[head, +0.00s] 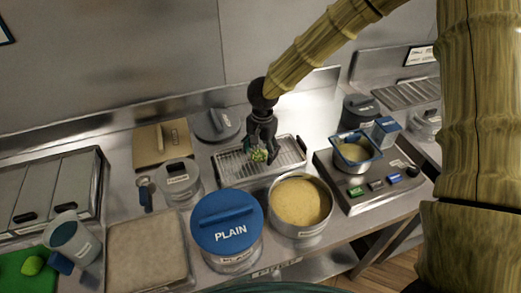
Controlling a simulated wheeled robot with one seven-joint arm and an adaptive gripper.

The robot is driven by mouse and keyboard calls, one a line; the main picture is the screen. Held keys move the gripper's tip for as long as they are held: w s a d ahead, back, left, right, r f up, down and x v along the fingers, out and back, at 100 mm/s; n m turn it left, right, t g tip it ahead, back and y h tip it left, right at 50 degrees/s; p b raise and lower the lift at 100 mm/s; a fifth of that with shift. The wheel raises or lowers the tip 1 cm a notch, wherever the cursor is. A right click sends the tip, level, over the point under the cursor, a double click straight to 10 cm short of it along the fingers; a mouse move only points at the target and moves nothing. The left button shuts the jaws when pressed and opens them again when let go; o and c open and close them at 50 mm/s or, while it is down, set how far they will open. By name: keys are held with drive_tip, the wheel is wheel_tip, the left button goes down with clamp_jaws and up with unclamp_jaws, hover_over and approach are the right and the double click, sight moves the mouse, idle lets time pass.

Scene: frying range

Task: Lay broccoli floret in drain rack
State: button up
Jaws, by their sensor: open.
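The green broccoli floret (259,155) is at the drain rack (290,152), a shallow metal tray with a wire grid in the middle of the counter. My dark gripper (262,152) points down over the rack, with its fingers close around the floret. The jaws are open. The floret looks to be on the rack's grid, but the fingers partly hide it and I cannot tell whether they touch it.
In front stand a blue-lidded tub marked PLAIN (228,222) and a round pot of yellowish crumbs (301,200). A fryer (357,151) is at right.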

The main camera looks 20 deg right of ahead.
wheel_tip(320, 180, up, 12)
drive_tip(key=shift+s+d, duration=0.15)
drive_tip(key=shift+s, duration=0.1)
idle(0.5)
